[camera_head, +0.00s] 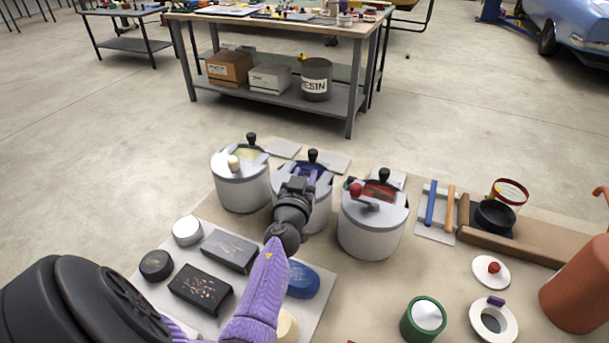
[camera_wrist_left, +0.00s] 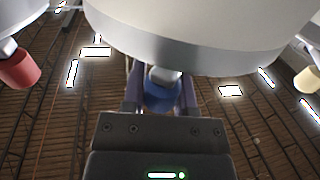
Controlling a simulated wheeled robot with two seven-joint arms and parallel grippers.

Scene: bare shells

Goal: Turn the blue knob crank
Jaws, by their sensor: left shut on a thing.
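Three white cylindrical pots stand in a row in the head view. The middle pot (camera_head: 324,208) has a blue window (camera_head: 310,173) and a black top knob (camera_head: 313,155). My left gripper (camera_head: 296,184) is over its near side and hides its crank there. In the left wrist view the blue knob (camera_wrist_left: 158,98) sits between the two fingers of my left gripper (camera_wrist_left: 160,96), which is shut on it. A white pot rim (camera_wrist_left: 200,50) fills the top of that view. My right gripper is in neither view.
The left pot (camera_head: 242,190) has a cream knob (camera_head: 233,163). The right pot (camera_head: 371,235) has a red knob (camera_head: 355,190). Both stand close beside the middle one. Black boxes (camera_head: 201,287) and a blue block (camera_head: 303,281) lie near my left arm. An orange container (camera_head: 578,285) stands far right.

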